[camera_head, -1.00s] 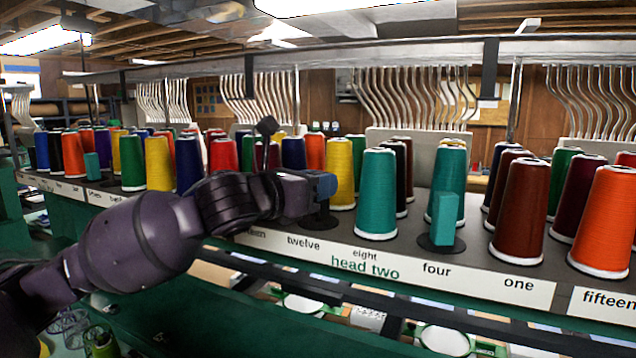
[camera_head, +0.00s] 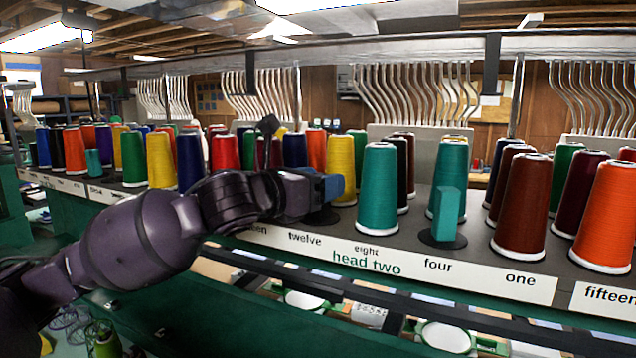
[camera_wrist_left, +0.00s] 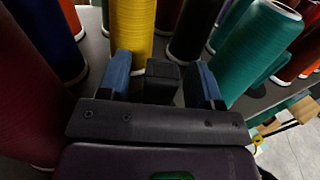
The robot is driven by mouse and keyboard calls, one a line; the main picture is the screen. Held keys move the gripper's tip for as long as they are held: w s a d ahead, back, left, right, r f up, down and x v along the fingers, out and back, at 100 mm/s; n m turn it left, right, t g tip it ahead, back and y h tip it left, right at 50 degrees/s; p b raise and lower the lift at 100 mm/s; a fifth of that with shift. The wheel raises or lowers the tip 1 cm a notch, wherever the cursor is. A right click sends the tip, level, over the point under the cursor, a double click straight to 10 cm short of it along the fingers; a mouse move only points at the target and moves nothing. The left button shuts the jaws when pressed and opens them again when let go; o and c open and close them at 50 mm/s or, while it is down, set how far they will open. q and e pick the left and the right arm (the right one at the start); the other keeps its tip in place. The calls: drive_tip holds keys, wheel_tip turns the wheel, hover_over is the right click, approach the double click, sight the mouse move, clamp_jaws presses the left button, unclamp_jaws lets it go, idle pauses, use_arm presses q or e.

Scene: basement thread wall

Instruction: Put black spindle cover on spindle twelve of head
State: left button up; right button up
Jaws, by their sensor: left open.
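My left gripper (camera_head: 328,188) is at the spindle above the label "twelve" (camera_head: 305,239) of head two. Its blue fingers are open. In the left wrist view, the black spindle cover (camera_wrist_left: 162,76) stands between the fingers (camera_wrist_left: 161,78), with a gap on each side. In the head view the cover is hidden behind the gripper. A black round base (camera_head: 322,216) shows just below the fingers. I cannot see how far down the cover sits on the spindle. My right gripper is not in view.
A yellow cone (camera_head: 341,170) stands close behind the gripper and a teal cone (camera_head: 378,190) to its right. A teal cover (camera_head: 445,214) stands over the label "four". Several more cones crowd the shelf. A rail (camera_head: 400,50) runs above.

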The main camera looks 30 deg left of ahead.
use_arm(q)
drive_tip(key=b+v, duration=0.1)
drive_tip(key=v, duration=0.4)
drive_tip(key=shift+s+a+f+b, duration=0.15)
drive_tip(key=shift+s+b, duration=0.15)
drive_tip(key=shift+s, duration=0.05)
drive_tip(key=shift+b+v, duration=0.5)
drive_tip(key=shift+v, duration=2.05)
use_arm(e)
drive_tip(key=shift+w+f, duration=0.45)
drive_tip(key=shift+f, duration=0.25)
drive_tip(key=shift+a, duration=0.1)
